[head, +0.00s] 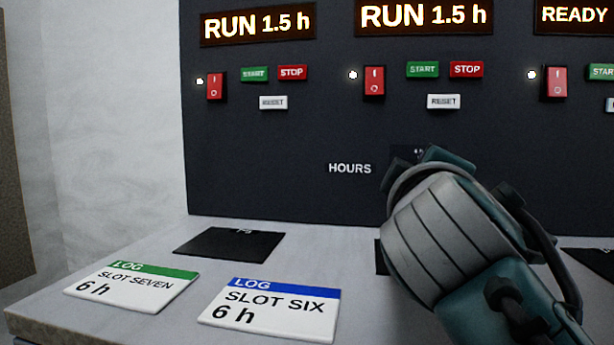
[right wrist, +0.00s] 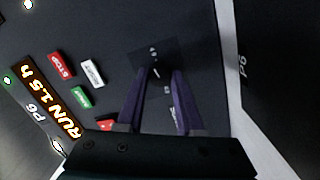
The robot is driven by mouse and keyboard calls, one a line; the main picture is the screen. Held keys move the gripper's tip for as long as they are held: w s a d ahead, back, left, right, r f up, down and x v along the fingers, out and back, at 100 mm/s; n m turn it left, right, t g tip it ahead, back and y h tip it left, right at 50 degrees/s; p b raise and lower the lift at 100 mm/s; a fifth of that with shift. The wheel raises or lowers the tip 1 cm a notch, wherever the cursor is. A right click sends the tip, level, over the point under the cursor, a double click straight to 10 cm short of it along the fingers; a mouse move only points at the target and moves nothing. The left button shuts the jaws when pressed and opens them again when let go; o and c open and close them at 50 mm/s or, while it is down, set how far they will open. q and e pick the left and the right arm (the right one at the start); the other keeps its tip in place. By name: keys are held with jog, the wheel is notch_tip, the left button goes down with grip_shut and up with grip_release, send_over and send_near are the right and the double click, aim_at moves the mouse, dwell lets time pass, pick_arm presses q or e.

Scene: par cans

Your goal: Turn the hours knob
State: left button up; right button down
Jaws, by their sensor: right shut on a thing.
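The HOURS label (head: 350,168) is on the dark panel in the head view, left of my right gripper (head: 418,165), which reaches the panel there. My gripper and wrist cover the hours knob in the head view. In the right wrist view, my two purple fingers (right wrist: 157,80) close in at a small dark dial plate (right wrist: 152,55) with white marks. The gripper is shut on the hours knob, which is dark and barely visible between the fingertips. The display above (head: 425,15) reads RUN 1.5 h. My left gripper is not in view.
A red rocker switch (head: 374,83), green START (head: 423,69), red STOP (head: 466,69) and white RESET (head: 443,101) sit above the knob. LOG cards SLOT SEVEN (head: 130,287) and SLOT SIX (head: 270,309) lie on the grey counter (head: 190,325). A dark pad (head: 229,243) lies behind them.

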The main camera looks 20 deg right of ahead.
dwell(0.3)
jog(key=c, duration=0.5)
grip_release()
jog(key=shift+c, duration=0.2)
jog(key=shift+r, duration=0.1)
